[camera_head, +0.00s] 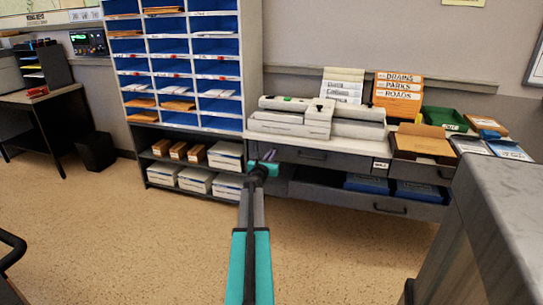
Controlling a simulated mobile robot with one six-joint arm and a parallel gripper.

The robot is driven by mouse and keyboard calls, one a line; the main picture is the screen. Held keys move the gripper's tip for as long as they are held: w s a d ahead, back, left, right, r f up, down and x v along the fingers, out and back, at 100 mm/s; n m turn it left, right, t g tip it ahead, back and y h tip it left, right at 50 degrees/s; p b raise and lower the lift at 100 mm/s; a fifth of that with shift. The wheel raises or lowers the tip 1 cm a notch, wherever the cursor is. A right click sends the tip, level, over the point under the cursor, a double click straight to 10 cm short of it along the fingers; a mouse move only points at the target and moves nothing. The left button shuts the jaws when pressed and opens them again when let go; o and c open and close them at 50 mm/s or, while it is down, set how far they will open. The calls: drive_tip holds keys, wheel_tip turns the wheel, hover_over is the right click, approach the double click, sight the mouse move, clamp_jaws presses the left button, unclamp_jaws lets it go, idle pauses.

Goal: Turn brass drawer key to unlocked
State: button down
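My arm reaches forward from the bottom centre, and my gripper (265,155) is at its far end, in front of the left end of the grey desk's drawer row. The gripper is small and dark here, and I cannot tell whether its fingers are open or shut. A wide grey drawer front (318,158) with a dark handle lies just right of the gripper. A second drawer front (425,174) is farther right, with a small white label between them. I cannot make out the brass key; it is too small or hidden behind the gripper.
A lower drawer (345,203) stands out with blue boxes inside. A pigeonhole cabinet (180,65) stands left of the desk, with boxes on its low shelves. A grey block (495,225) fills the right foreground. The speckled floor (140,235) at left is clear.

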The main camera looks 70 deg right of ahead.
drive_tip(key=shift+f+m+b, duration=0.2)
drive_tip(key=shift+m+b, duration=0.3)
drive_tip(key=shift+b, duration=0.4)
drive_tip(key=m+b, duration=0.5)
drive_tip(key=b, duration=0.1)
drive_tip(key=m+b, duration=0.6)
drive_tip(key=b, duration=0.1)
drive_tip(key=s+m+b, duration=0.1)
drive_tip(key=m+b, duration=0.4)
drive_tip(key=b, duration=0.2)
drive_tip(key=shift+f+m, duration=0.25)
drive_tip(key=shift+m, duration=0.15)
drive_tip(key=shift+r+b, duration=0.1)
drive_tip(key=shift+b, duration=0.25)
drive_tip(key=c, duration=2)
unclamp_jaws()
drive_tip(key=shift+w, duration=0.1)
